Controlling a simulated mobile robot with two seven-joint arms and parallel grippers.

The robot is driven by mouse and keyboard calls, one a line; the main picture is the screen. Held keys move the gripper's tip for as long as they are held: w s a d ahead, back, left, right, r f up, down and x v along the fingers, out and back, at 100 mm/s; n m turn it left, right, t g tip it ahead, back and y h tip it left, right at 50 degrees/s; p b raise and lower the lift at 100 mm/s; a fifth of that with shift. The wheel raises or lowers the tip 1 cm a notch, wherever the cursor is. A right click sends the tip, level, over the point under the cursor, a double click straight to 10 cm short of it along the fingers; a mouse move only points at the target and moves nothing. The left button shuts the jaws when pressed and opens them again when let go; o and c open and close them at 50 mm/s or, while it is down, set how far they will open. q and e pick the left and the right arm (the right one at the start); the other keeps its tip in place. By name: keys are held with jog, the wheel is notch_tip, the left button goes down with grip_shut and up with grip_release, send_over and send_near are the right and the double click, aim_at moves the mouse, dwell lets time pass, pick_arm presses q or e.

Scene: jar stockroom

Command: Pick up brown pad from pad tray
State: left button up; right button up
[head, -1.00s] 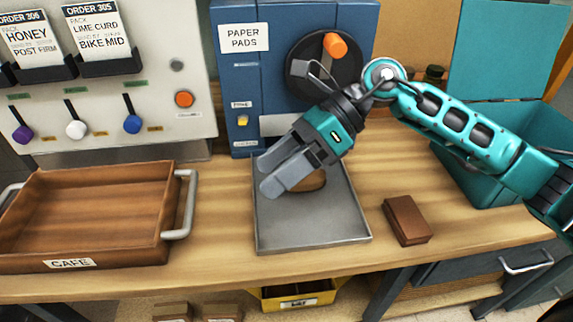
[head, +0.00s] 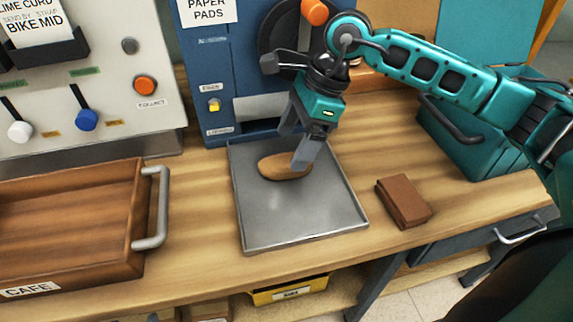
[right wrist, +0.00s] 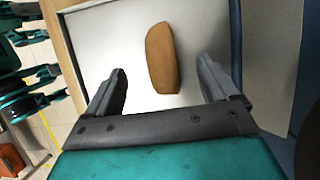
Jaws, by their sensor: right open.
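The brown pad (head: 279,166) is an oval piece lying flat in the grey pad tray (head: 300,218), near its back. In the right wrist view the pad (right wrist: 162,60) lies beyond and between the two fingertips, on the pale tray surface (right wrist: 110,45). My right gripper (head: 302,160) points down over the right end of the pad and hides part of it in the head view. My left gripper is not in view.
The blue paper pads machine (head: 225,75) stands right behind the tray. A wooden crate (head: 120,270) labelled CAFE with a metal handle is at left. A brown block (head: 404,201) lies to the right. A teal bin (head: 470,145) stands at the back right.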

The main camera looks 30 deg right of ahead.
aim_at(286, 159)
jog(key=x, duration=0.5)
jog(key=shift+s+d, duration=0.1)
jog(key=shift+d, duration=0.1)
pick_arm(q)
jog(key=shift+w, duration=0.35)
pick_arm(e)
jog(key=shift+c, duration=0.2)
jog(key=c, duration=1)
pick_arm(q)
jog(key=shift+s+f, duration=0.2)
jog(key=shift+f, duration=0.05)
pick_arm(e)
jog(key=shift+r, duration=0.1)
